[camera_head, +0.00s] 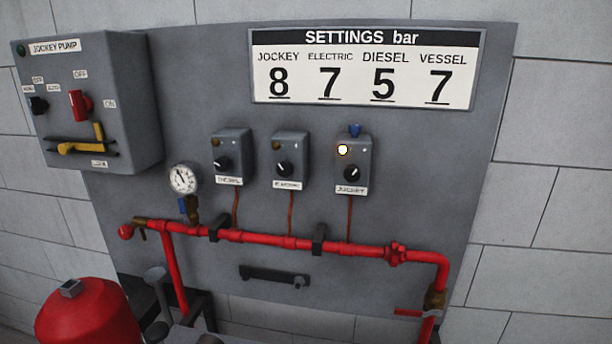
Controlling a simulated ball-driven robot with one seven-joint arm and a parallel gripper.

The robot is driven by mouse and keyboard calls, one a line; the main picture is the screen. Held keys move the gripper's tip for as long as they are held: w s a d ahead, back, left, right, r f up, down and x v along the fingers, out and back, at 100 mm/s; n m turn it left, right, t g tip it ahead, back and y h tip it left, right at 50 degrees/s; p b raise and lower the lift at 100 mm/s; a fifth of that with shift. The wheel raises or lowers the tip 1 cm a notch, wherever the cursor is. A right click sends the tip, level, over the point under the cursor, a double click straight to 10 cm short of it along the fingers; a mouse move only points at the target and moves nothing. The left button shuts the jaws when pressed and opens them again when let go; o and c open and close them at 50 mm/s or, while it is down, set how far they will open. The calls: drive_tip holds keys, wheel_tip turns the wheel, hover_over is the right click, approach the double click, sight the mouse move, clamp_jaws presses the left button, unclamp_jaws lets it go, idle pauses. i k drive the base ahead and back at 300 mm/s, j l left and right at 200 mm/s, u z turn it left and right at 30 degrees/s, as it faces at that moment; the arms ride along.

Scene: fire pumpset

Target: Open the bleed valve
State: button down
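No part in view is labelled as the bleed valve, so I cannot tell which one it is. A small brass valve (139,224) with a lever pointing down sits near the left end of the red pipe (270,239), beside a round red end (125,232). A brass fitting (193,211) with a blue handle (183,205) sits under the pressure gauge (184,179). A brass valve (434,299) with a red lever (409,312) pointing left sits on the pipe's right downward leg. My gripper is not in view.
Three switch boxes, diesel (231,156), electric (291,160) and jockey (353,163), are on the grey panel (440,170); the jockey lamp is lit. The jockey pump box (125,100) juts out upper left. A red tank (87,315) stands lower left. A dark bar (268,275) is below the pipe.

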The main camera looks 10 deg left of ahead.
sight(125, 232)
drive_tip(key=u, duration=1.25)
drive_tip(key=i+j, duration=0.3)
